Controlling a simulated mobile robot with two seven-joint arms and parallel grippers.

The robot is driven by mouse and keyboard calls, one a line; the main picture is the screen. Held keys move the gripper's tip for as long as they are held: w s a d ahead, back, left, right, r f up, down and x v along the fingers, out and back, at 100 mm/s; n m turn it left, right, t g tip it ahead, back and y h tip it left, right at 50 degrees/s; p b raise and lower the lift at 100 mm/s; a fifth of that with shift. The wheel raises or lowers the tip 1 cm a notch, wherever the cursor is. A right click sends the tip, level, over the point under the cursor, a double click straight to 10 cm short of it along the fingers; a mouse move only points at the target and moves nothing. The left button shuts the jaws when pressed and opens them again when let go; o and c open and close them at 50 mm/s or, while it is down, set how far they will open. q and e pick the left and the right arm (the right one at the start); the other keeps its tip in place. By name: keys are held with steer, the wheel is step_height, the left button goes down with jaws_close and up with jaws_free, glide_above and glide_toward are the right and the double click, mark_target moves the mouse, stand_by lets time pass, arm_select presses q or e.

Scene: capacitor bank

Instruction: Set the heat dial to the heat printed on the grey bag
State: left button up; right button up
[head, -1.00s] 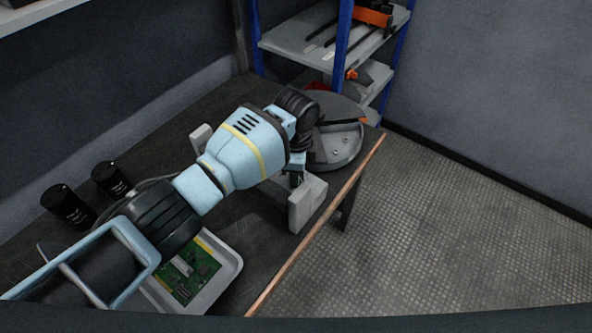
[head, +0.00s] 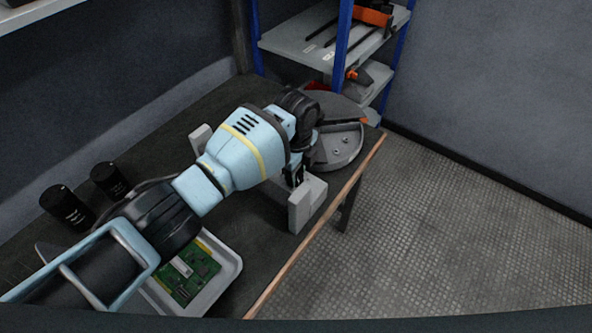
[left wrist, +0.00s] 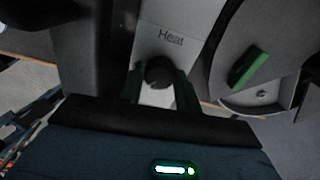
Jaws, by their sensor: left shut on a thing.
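In the left wrist view, the dark round heat dial (left wrist: 160,71) sits on a light grey panel (left wrist: 172,20) printed "Heat". My left gripper (left wrist: 160,86) has its fingers on both sides of the dial and is shut on it. I cannot make out the dial's setting. In the head view, my left gripper (head: 295,172) reaches down beside a grey block-like part (head: 307,206) near the table's front edge, and my arm hides the dial. I cannot make out the grey bag. My right gripper is not in view.
A round grey tray (head: 343,157) with small parts lies beyond my gripper. Two black cans (head: 67,207) and a white tray (head: 232,272) with a green circuit board (head: 190,275) are at the left. Blue-posted shelving (head: 343,45) stands behind the table.

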mark_target(297, 175)
arm_select(q)
steer(key=shift+d+r, duration=0.1)
steer(key=o, duration=0.8)
steer(key=shift+o, duration=0.8)
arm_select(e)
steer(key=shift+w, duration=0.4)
arm_select(q)
step_height(297, 175, up, 6)
steer(key=shift+r+p, duration=0.25)
steer(key=shift+p, duration=0.15)
steer(key=shift+r, duration=0.55)
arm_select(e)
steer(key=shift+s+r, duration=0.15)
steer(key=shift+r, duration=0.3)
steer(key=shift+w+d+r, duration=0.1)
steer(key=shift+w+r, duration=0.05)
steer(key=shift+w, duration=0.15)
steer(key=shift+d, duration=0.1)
